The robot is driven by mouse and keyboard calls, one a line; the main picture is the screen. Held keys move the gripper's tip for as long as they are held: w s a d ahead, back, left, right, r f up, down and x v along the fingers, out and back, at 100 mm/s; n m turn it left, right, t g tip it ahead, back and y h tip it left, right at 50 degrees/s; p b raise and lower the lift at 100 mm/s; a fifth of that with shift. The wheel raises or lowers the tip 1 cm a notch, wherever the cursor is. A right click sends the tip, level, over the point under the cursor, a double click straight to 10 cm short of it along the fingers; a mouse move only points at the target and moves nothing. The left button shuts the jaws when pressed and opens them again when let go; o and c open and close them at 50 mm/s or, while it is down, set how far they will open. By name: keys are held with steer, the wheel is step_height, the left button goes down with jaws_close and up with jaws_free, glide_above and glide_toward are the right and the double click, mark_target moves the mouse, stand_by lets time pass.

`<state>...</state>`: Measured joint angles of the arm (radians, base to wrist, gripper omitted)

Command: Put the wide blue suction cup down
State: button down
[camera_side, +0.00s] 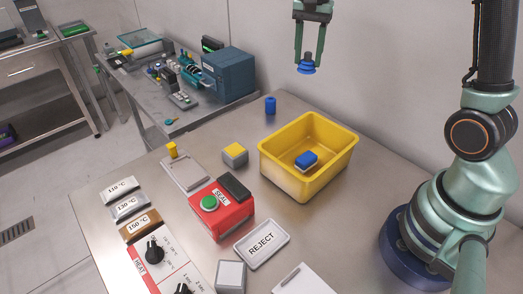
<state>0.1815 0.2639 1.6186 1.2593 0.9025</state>
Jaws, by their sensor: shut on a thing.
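My gripper (309,60) hangs at the top middle of the side view. Its two green fingers are shut on the wide blue suction cup (307,68), which is held upright in the air above the far part of the table. A smaller blue cylinder (270,105) stands on the table below and to the left of it. The cup is clear of everything beneath it.
Bare table surrounds the blue cylinder.

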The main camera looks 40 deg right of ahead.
steer(key=s+a+f+n, duration=0.4)
steer(key=s+a+n, duration=0.45)
steer(key=n, duration=0.35)
steer(key=w+d+r+m, duration=0.1)
steer(key=w+d+m, duration=0.4)
steer(key=m, duration=0.5)
steer(key=w+d+r+m, duration=0.2)
steer(key=w+d+m, duration=0.3)
steer(key=d+m, duration=0.4)
steer(key=shift+w+d+m, duration=0.15)
steer(key=shift+w+m, duration=0.2)
steer(key=shift+m, duration=0.05)
step_height(320, 180, down, 20)
steer(key=shift+r, duration=0.25)
steer(key=shift+f, duration=0.15)
steer(key=shift+c, duration=1.9)
jaws_free()
